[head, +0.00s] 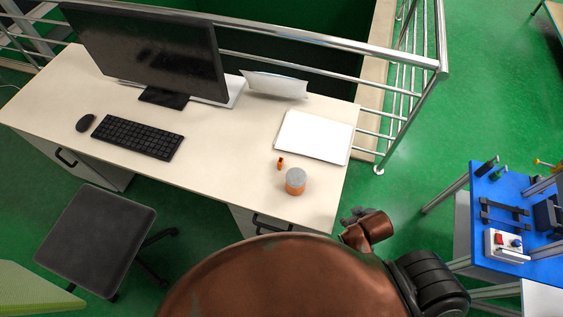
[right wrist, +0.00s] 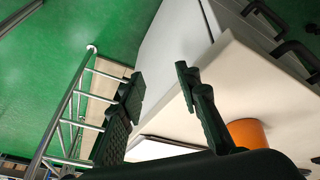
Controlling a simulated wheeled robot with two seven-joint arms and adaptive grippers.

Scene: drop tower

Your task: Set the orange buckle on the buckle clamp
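The small orange buckle (head: 280,163) stands on the cream desk, just behind an orange cylinder with a grey top. My right gripper (head: 357,214) shows only in part beyond the desk's right edge, behind my copper-coloured arm link. In the right wrist view my right gripper (right wrist: 161,90) is open and empty, its two dark fingers well apart near the desk corner. The buckle cannot be made out in that view. A blue work table (head: 497,180) at the right carries several fixtures; I cannot tell which is the buckle clamp. My left gripper is out of view.
The desk (head: 225,150) holds a monitor (head: 150,45), keyboard (head: 137,137), mouse (head: 86,122), white paper stack (head: 314,137) and the orange cylinder (head: 295,186). A metal railing (head: 400,110) runs behind it. A stool (head: 97,240) stands in front. Green floor separates the desk and blue table.

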